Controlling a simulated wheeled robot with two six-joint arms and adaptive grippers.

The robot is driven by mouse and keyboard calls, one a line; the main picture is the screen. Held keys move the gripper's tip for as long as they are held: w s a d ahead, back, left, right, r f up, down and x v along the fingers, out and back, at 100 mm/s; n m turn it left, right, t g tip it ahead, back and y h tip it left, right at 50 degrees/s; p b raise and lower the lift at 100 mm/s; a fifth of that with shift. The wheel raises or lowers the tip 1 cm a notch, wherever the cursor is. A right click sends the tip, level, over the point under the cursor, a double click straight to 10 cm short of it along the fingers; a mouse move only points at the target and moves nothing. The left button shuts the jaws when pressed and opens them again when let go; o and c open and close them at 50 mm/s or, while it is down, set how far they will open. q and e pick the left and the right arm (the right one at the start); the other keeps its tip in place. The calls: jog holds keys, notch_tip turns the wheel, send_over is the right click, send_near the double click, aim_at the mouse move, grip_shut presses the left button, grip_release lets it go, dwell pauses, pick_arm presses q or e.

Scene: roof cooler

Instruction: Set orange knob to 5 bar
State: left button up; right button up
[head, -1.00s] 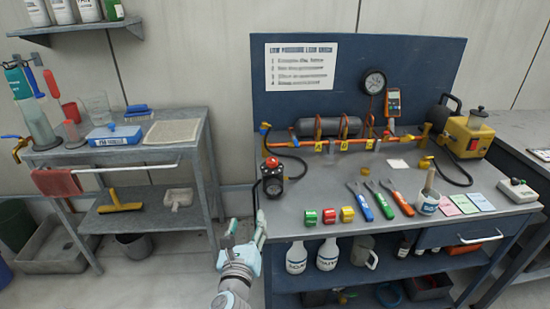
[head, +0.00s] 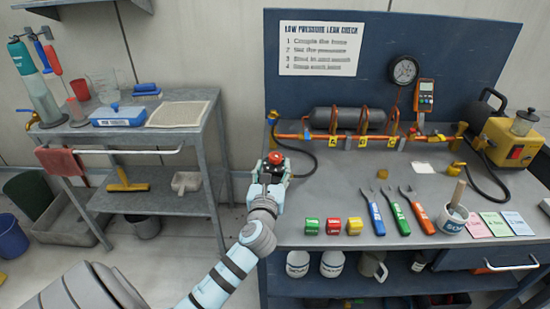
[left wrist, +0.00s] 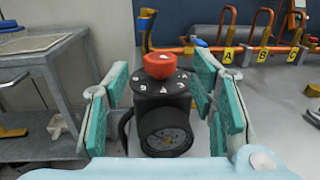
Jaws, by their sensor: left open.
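The orange-red knob (left wrist: 160,65) sits on top of a black regulator (left wrist: 162,110) with a numbered ring and a round dial facing my left wrist camera. The dial reading is too dark to make out. In the head view the knob (head: 275,158) shows at the left edge of the workbench. My left gripper (left wrist: 158,100) is open, with its teal fingers on either side of the regulator, apparently around its body below the knob. In the head view the left gripper (head: 270,176) hides most of the regulator. My right gripper is not in view.
The workbench (head: 330,190) holds a pipe rig with a grey cylinder (head: 346,118), a gauge (head: 403,70), colored blocks (head: 333,226), wrenches (head: 397,211) and a yellow pump (head: 508,140). A grey side table (head: 180,135) stands to the left, with a gap between.

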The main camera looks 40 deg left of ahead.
aim_at(275, 160)
pick_arm(q)
jog(key=x, duration=0.2)
jog(key=b+x, duration=0.1)
jog(key=x, duration=0.2)
jog(key=shift+w+f, duration=0.15)
jog(key=shift+f, duration=0.1)
jog(key=shift+w+a+r, duration=0.2)
jog(key=shift+w+a, duration=0.05)
jog(key=shift+w, duration=0.1)
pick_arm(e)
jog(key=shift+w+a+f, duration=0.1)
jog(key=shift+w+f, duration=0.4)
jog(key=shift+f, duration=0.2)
